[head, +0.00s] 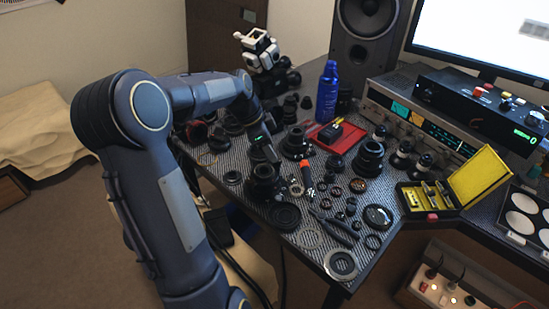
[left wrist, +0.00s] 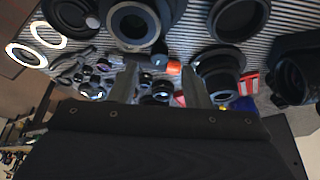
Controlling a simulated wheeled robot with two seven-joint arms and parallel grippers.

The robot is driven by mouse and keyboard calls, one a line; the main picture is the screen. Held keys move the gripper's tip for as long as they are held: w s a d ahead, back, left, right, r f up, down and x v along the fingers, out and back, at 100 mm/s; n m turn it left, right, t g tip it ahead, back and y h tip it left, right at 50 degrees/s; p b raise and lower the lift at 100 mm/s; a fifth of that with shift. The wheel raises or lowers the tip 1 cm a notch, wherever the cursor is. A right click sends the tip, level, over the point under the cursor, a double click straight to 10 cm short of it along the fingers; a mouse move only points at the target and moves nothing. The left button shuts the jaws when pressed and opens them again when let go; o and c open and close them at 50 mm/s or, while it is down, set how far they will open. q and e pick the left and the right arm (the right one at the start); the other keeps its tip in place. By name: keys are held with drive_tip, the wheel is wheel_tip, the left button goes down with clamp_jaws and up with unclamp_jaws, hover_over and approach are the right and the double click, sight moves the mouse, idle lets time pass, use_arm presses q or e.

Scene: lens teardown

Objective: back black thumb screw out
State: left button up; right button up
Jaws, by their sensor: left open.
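My left gripper (head: 270,153) is open and reaches down over a black lens body (head: 264,182) near the left side of the mat. In the left wrist view its two fingers stand apart, and the space between their tips (left wrist: 160,80) shows small parts beyond. A lens barrel with a pale ring (left wrist: 133,24) lies at the top of that view. A small dark knob (left wrist: 159,57) shows at its lower edge; I cannot tell whether it is the black thumb screw. No thumb screw is clear in the head view. My right gripper is not in view.
Loose rings and small parts crowd the striped mat. An orange-tipped tool (head: 307,176), a red tray (head: 338,137), a blue bottle (head: 327,92) and a yellow case (head: 478,178) stand to the right. The table's front edge is close to the lens.

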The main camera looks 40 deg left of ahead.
use_arm(q)
drive_tip(key=shift+x, duration=1.85)
drive_tip(key=shift+s, duration=0.1)
clamp_jaws()
